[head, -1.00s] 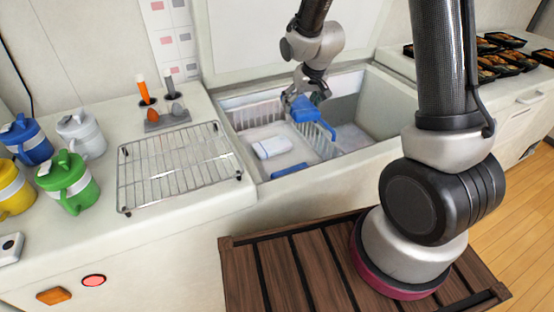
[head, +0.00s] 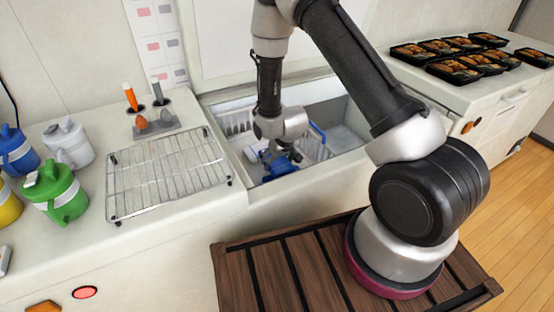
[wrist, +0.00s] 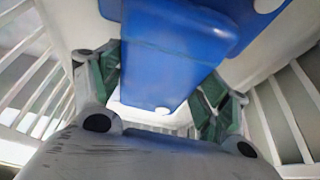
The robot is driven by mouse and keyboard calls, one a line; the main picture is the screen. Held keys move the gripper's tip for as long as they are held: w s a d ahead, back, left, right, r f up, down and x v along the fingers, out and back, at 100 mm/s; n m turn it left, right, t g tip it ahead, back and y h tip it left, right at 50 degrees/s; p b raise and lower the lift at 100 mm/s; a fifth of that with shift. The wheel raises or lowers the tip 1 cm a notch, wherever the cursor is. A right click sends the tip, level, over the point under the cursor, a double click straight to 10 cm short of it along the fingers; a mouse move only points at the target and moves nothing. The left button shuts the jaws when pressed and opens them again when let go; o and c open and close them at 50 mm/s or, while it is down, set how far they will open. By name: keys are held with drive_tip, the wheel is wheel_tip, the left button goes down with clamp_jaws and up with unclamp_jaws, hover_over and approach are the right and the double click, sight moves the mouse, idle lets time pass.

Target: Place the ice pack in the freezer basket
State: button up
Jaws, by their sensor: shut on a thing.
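My gripper (head: 281,157) is low inside the wire freezer basket (head: 314,149), shut on a blue ice pack. In the wrist view the blue ice pack (wrist: 160,55) fills the top middle, in front of the green-padded fingers (wrist: 158,98). White basket bars (wrist: 38,85) show on both sides, so the pack is inside the walls. In the head view blue (head: 276,166) shows under the gripper. I cannot tell there how much is the held pack and how much is another blue pack on the basket floor, nor whether they touch. The basket has a blue handle (head: 318,132).
The basket sits in an open chest freezer (head: 345,115). A white pack in the basket is mostly hidden by my gripper. A wire rack (head: 168,172) and several jugs (head: 55,190) stand on the left counter. Food trays (head: 455,70) stand at the right.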

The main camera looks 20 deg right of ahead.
drive_tip(key=o, duration=1.2)
drive_tip(key=shift+f, duration=0.1)
drive_tip(key=shift+o, duration=0.2)
drive_tip(key=w+d+v, duration=0.1)
drive_tip(key=d+v, duration=0.1)
drive_tip(key=v, duration=1.5)
drive_tip(key=w+d+v, duration=0.1)
drive_tip(key=d+v, duration=0.2)
drive_tip(key=v, duration=1.4)
drive_tip(key=s+d+r+m, duration=0.1)
drive_tip(key=s+d+r, duration=0.2)
drive_tip(key=s+r, duration=0.3)
drive_tip(key=s+d+r+m, duration=0.1)
drive_tip(key=s+d+r, duration=0.3)
drive_tip(key=s, duration=0.9)
drive_tip(key=shift+d+r+h, duration=0.25)
drive_tip(key=shift+r+h, duration=0.15)
drive_tip(key=shift+r, duration=0.5)
